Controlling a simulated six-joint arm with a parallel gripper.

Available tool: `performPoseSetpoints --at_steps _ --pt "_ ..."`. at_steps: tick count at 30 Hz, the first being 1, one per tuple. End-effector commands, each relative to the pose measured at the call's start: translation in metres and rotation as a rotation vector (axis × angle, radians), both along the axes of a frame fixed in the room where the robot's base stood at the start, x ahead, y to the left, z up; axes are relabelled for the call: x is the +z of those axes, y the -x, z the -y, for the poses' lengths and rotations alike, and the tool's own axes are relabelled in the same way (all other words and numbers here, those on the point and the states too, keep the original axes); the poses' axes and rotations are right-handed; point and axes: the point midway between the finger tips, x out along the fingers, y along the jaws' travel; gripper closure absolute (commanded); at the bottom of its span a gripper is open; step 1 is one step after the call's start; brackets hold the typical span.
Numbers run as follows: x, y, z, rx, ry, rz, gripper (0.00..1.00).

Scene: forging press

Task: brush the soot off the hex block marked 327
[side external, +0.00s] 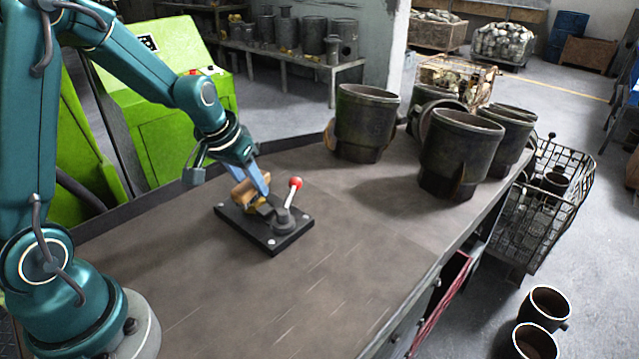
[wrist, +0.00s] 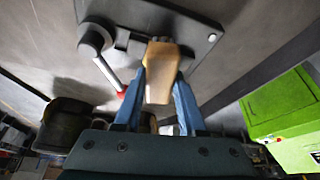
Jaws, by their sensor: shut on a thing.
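My gripper (side external: 262,194) points down over a black clamp plate (side external: 277,243) on the bench. Its two blue fingers (wrist: 160,75) are shut on a tan, wood-coloured piece that looks like a brush (wrist: 160,88); in the side view the piece (side external: 243,191) sits low, just above or touching the fixture. The clamp's lever has a red knob (side external: 295,183), tilted up on the right; the knob also shows in the wrist view (wrist: 122,94). The hex block cannot be told apart at the clamp, hidden by fingers and tan piece. No 327 mark or soot is readable.
Several large dark metal pots (side external: 366,125) stand at the bench's far right end. A wire basket (side external: 548,200) is beyond the right edge. A green machine (side external: 170,120) stands behind the bench. The front of the bench top (side external: 230,305) is clear.

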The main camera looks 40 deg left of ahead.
Motion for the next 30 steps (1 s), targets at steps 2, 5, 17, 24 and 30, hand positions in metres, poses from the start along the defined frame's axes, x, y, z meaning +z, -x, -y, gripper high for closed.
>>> performPoseSetpoints --at_steps 2,5,17,24,30 --pt "-0.002 0.0 0.0 0.0 0.0 -0.001 1.0" --pt "-0.002 0.0 0.0 -0.001 -0.001 0.001 1.0" --pt "-0.001 -0.017 -0.005 -0.001 -0.001 0.001 1.0" --pt "-0.001 -0.017 -0.005 -0.001 -0.001 0.001 1.0" --pt "-0.001 -0.012 -0.003 -0.001 0.0 0.0 1.0"
